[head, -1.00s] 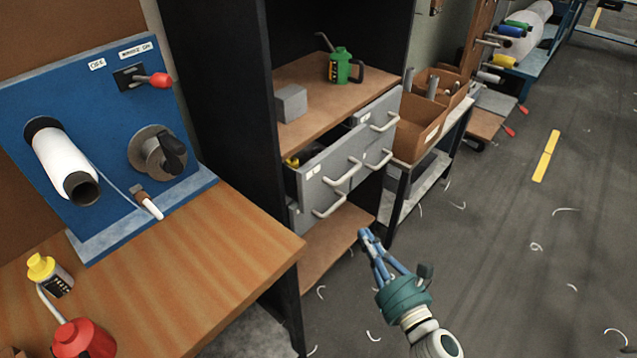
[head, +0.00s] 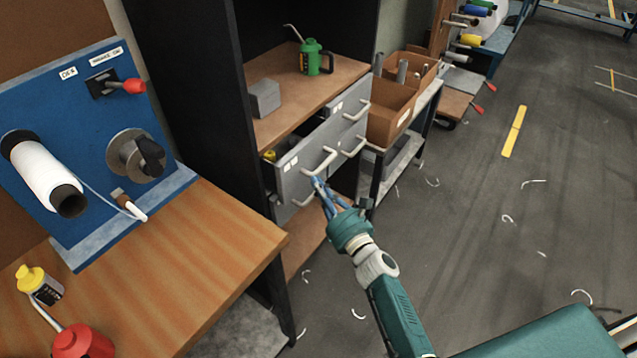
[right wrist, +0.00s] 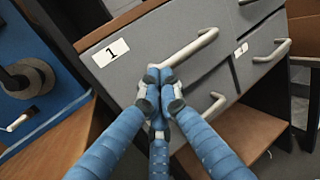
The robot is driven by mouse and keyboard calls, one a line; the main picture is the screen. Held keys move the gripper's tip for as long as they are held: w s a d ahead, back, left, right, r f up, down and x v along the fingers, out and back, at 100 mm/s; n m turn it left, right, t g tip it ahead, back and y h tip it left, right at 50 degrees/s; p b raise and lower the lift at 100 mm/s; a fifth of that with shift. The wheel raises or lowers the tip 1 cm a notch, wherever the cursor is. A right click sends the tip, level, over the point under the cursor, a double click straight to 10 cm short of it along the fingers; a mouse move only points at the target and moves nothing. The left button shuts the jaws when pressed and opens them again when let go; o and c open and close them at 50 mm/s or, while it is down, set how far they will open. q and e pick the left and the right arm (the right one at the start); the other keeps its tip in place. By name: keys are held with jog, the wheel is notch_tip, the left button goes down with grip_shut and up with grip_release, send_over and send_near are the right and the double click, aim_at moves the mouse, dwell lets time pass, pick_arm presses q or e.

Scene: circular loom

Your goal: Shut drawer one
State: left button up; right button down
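Drawer one (head: 296,176) has a grey front and a pale bar handle (head: 318,165). It stands out from the cabinet, and part of its inside shows with a yellow item (head: 269,156) in it. In the right wrist view its front (right wrist: 135,75) bears a label (right wrist: 111,52) reading 1. My right gripper (head: 317,182) is at this front, by the handle; its blue fingers (right wrist: 161,80) are closed together with nothing visible between them. They hide one end of the handle (right wrist: 190,48). Whether they touch the front I cannot tell. My left gripper is out of view.
Another drawer (head: 345,108) is at the right, with more handles below. A grey block (head: 264,97) and green oil can (head: 314,60) stand on the shelf above. The wooden bench (head: 190,255) is at the left, cardboard bins (head: 392,112) at the right. The right-hand floor is largely open.

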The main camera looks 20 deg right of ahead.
aim_at(299, 172)
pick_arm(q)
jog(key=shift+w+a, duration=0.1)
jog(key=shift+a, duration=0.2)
pick_arm(e)
jog(key=shift+w, duration=0.1)
jog(key=w+a+b, duration=0.2)
jog(key=w+a, duration=0.1)
jog(key=shift+w+f+b, duration=0.1)
jog(key=shift+w+b, duration=0.2)
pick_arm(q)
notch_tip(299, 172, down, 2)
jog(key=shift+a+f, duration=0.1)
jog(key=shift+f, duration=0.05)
pick_arm(e)
jog(key=shift+r, duration=0.25)
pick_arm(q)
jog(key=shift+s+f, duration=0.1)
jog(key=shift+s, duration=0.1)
pick_arm(e)
jog(key=shift+a, duration=0.1)
